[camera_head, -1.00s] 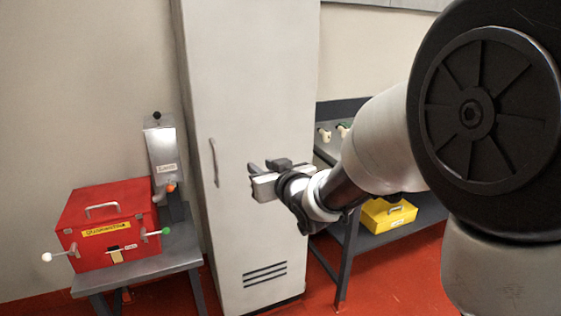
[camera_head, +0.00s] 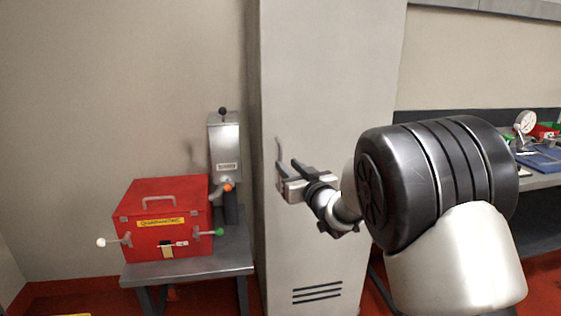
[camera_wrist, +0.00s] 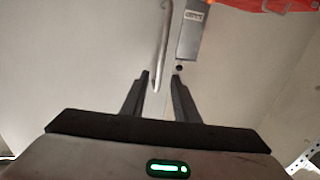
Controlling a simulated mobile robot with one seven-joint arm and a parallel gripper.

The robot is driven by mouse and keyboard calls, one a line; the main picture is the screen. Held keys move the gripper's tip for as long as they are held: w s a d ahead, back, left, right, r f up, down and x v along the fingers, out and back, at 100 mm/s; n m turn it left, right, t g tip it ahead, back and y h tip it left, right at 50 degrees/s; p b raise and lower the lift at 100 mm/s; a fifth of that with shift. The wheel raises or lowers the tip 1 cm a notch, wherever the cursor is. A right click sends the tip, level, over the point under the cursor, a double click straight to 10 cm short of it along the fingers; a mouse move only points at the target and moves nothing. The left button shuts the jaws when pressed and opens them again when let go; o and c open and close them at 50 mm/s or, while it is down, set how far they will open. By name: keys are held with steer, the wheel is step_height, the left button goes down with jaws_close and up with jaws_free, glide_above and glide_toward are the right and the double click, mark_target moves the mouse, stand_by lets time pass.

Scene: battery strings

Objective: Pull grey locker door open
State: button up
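The tall grey locker (camera_head: 325,70) stands in the middle of the head view, its door looking closed. Its vertical bar handle (camera_head: 279,152) is near the door's left edge. My gripper (camera_head: 287,168) is at the lower part of the handle, fingers pointing at the door. In the wrist view, my gripper (camera_wrist: 161,77) is open, and one end of the handle (camera_wrist: 162,45) shows in the gap between the fingertips, nearer the left finger. I cannot tell whether a finger touches it.
A red box (camera_head: 160,205) with side levers sits on a grey table (camera_head: 205,266) left of the locker. A silver lever box (camera_head: 224,145) stands behind it. A workbench (camera_head: 540,180) with a gauge is at the right. Red floor shows below.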

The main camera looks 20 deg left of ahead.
mark_target(281, 159)
steer(key=x, duration=0.6)
steer(key=shift+w+a, duration=0.25)
steer(key=shift+w, duration=0.05)
jaws_close()
